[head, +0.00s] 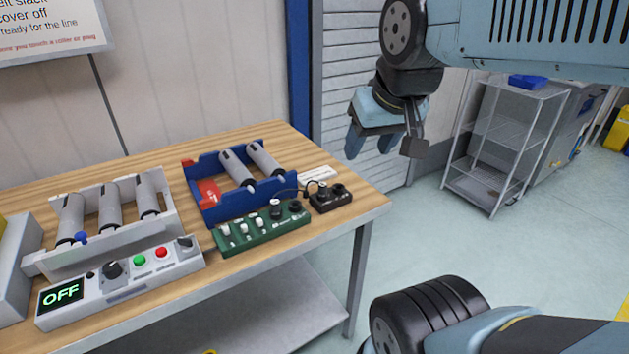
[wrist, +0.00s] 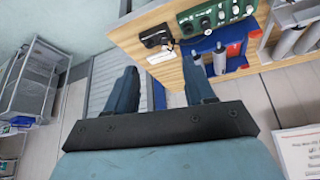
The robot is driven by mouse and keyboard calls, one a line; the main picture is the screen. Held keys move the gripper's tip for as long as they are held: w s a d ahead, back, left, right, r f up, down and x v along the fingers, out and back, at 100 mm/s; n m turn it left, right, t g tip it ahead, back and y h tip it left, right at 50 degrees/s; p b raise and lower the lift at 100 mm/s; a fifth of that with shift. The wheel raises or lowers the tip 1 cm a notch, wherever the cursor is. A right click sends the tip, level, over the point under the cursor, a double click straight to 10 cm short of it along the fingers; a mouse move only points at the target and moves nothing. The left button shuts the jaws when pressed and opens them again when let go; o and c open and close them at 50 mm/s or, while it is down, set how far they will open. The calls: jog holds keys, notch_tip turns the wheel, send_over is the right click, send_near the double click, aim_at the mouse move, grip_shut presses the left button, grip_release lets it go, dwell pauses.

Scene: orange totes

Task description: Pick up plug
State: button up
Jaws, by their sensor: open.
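A dark cable runs between a small black box (head: 331,198) and the right part of a green control panel (head: 262,229) on the wooden table. A black plug-like piece (head: 275,209) stands on the panel at one cable end; another dark piece sits on the box at the other end. I cannot tell for certain which is the plug. My gripper (head: 371,146) is open and empty, in the air to the right of and above the box.
A blue-and-red tray with grey rollers (head: 214,208) stands behind the green panel. A white roller frame (head: 105,245) and a control box reading OFF (head: 125,287) are at the left. A wire shelf (head: 500,140) stands at right. Floor beside the table is clear.

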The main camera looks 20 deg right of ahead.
jog(key=shift+w, duration=0.1)
dwell(0.3)
jog(key=m+g, duration=0.4)
jog(key=g, duration=0.2)
send_over(323, 183)
jog(key=f, duration=1.8)
jog(key=shift+s+a+f, duration=0.15)
jog(key=shift+s+a, duration=0.05)
jog(key=shift+a, duration=0.05)
jog(key=shift+w+d+f, duration=0.1)
jog(key=shift+f, duration=1.2)
jog(key=shift+w+d+f, duration=0.1)
jog(key=shift+f, duration=1.15)
grip_shut()
